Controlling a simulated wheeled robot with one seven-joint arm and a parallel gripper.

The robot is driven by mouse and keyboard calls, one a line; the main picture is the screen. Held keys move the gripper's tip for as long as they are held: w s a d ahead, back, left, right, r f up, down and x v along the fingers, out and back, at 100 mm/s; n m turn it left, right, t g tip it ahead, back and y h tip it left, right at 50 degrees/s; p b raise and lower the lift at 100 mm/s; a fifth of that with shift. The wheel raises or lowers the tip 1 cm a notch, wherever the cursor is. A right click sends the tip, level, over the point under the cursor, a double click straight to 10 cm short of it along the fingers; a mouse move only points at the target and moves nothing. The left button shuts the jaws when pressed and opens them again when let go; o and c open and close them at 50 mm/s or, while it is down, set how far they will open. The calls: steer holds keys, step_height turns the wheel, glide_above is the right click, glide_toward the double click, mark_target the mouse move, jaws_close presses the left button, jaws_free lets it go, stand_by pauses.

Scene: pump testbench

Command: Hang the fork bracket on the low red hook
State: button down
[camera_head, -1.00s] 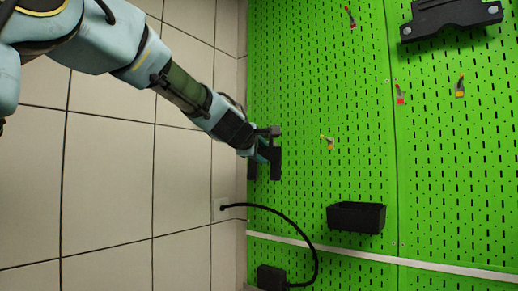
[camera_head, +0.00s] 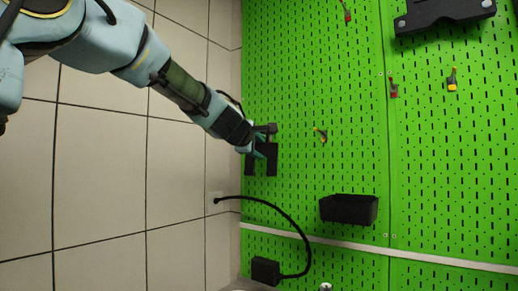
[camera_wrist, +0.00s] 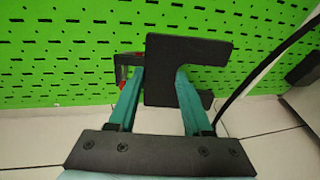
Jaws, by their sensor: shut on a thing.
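My gripper (camera_head: 262,147) is shut on the black fork bracket (camera_head: 271,160) near the left edge of the green pegboard. In the wrist view the bracket (camera_wrist: 185,72) is a flat dark plate with a notch on its right side, between the teal fingers of my gripper (camera_wrist: 158,90). A small red part (camera_wrist: 122,72) shows beside the left finger, within a dark piece; it is mostly hidden, and I cannot tell whether the bracket touches it. In the head view, red hooks show at the top (camera_head: 347,12) and farther right (camera_head: 393,88).
A black bin (camera_head: 349,209) is lower on the board. A large black part (camera_head: 443,14) is at the upper right. A black cable (camera_head: 290,220) curves to a black box (camera_head: 265,270).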

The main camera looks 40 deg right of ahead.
steer(key=shift+r, duration=0.1)
steer(key=shift+c, duration=1.2)
jaws_free()
steer(key=b+v, duration=0.2)
steer(key=v, duration=0.9)
